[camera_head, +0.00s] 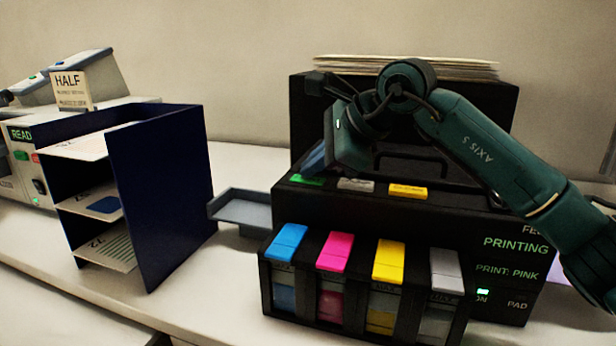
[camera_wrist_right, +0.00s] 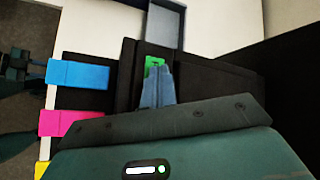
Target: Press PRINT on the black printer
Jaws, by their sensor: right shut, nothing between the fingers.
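The black printer (camera_head: 400,212) stands right of centre, its front reading PRINTING and PRINT: PINK in green. On its top front edge are a green button (camera_head: 308,180), a grey button (camera_head: 356,185) and a yellow button (camera_head: 408,191). My right gripper (camera_head: 314,160) reaches over the top from the right, shut and empty, its blue fingers pointing down at the green button. In the right wrist view, the closed fingertips (camera_wrist_right: 155,72) overlap the green button (camera_wrist_right: 153,62); whether they touch it, I cannot tell.
Blue, pink, yellow and grey ink tanks (camera_head: 335,252) line the printer's front. An empty grey tray (camera_head: 246,208) sticks out on its left. Further left stand a dark blue shelf (camera_head: 160,190) holding sheets and a pale machine marked READ (camera_head: 22,134). Paper (camera_head: 410,66) lies behind.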

